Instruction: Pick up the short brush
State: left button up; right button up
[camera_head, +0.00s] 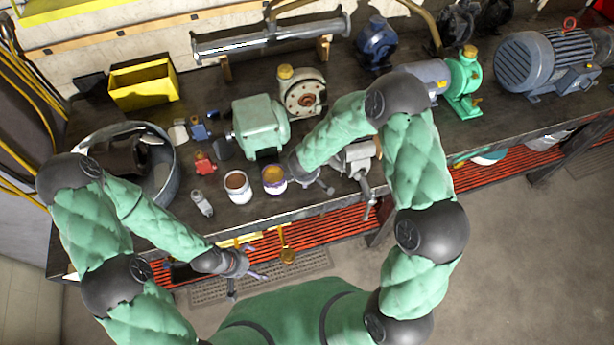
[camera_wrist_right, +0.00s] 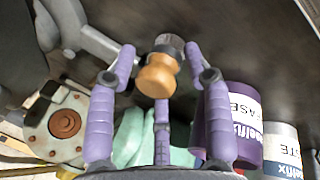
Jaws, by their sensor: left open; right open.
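A short stubby piece with a rounded orange-brown wooden body and a dark collar, which looks like the short brush (camera_wrist_right: 157,76), shows in the right wrist view. It lies between the spread purple fingers of my right gripper (camera_wrist_right: 160,60), with no clear sign of a grip. In the head view my right gripper (camera_head: 316,183) is over the bench's front part, just right of the purple-labelled grease can; the brush cannot be made out there. My left gripper (camera_head: 256,271) is open and empty in front of the bench edge, low at the left.
The grease can (camera_head: 274,187) and a white paste can (camera_head: 237,188) stand close left of my right gripper. A green motor (camera_head: 260,125) and a cream pump (camera_head: 302,92) stand behind. A grey vice-like tool (camera_head: 357,160) is to the right. A round metal tub (camera_head: 166,180) stands far left.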

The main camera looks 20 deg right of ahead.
jog(key=c, duration=0.9)
jog(key=shift+w+r, duration=0.1)
jog(key=shift+r, duration=0.35)
notch_tip(320, 180, up, 3)
jog(key=shift+f, duration=0.2)
jog(key=s+a+r, duration=0.2)
jog(key=s+r, duration=0.1)
jog(key=s, duration=0.1)
jog(key=s+a+r, duration=0.3)
jog(key=s, duration=0.1)
jog(key=s+a+r, duration=0.2)
jog(key=s+r, duration=0.1)
jog(key=s, duration=0.1)
jog(key=shift+a+r, duration=0.2)
jog(key=shift+a, duration=0.05)
